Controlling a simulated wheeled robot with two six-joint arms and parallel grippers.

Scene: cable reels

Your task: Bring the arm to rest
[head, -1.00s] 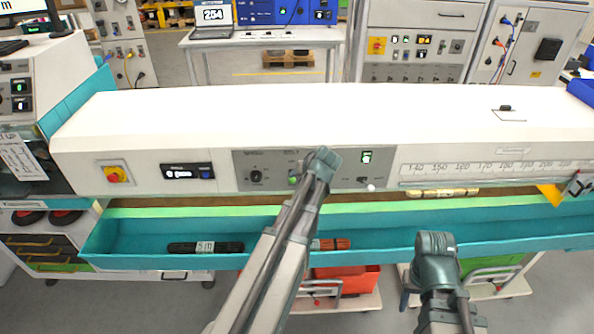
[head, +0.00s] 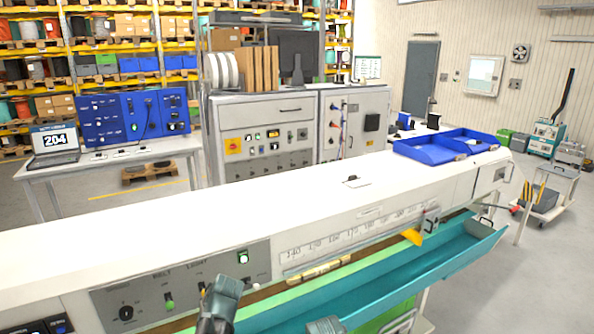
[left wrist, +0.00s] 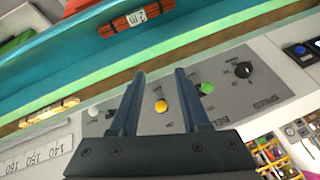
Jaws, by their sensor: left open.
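My left gripper (left wrist: 160,75) is open in the left wrist view, with nothing between its two dark fingers. Behind the fingers is the grey control panel (left wrist: 225,95) with a yellow button (left wrist: 161,106), a green knob (left wrist: 207,88) and a black knob (left wrist: 243,69). In the head view, part of my left arm stands at the bottom in front of this panel (head: 150,293); its fingers cannot be made out there. Only a small tip of my right arm shows at the bottom edge, and its gripper is out of the picture.
A long white machine top (head: 250,220) runs across the head view, with a teal trough (head: 440,270) along its front. A red bundle (left wrist: 112,25) lies in the trough. A yellowish bundle (head: 318,270) lies on the ledge. Blue bins (head: 425,152) stand at the far right end.

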